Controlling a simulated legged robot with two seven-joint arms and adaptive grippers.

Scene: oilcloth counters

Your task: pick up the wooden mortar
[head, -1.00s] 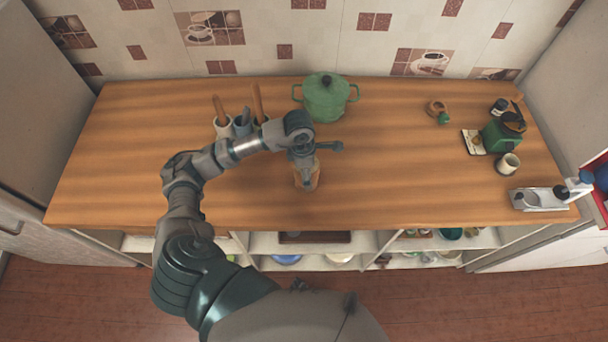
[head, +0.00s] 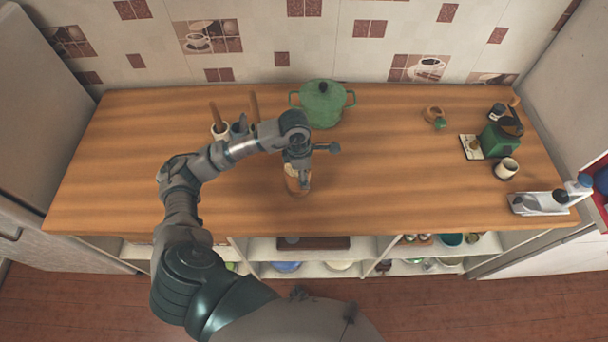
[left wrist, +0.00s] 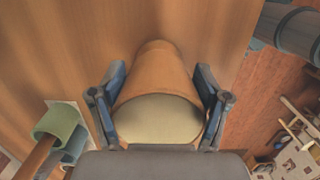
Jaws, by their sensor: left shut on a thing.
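The wooden mortar (head: 297,184) is a light brown, tapered vessel near the middle of the counter's front half. In the left wrist view the mortar (left wrist: 156,80) fills the centre, with its wide, pale round end nearest the camera. My left gripper (head: 297,172) is over it in the head view. In the left wrist view the fingers of my left gripper (left wrist: 160,100) sit on both sides of the mortar, shut on it. The wrist hides part of it in the head view. I cannot tell whether its base touches the counter. My right gripper is not in view.
A green lidded pot (head: 322,104) stands behind the gripper. Holders with wooden-handled utensils (head: 220,130) are behind my forearm. The counter's centre right (head: 400,170) is clear.

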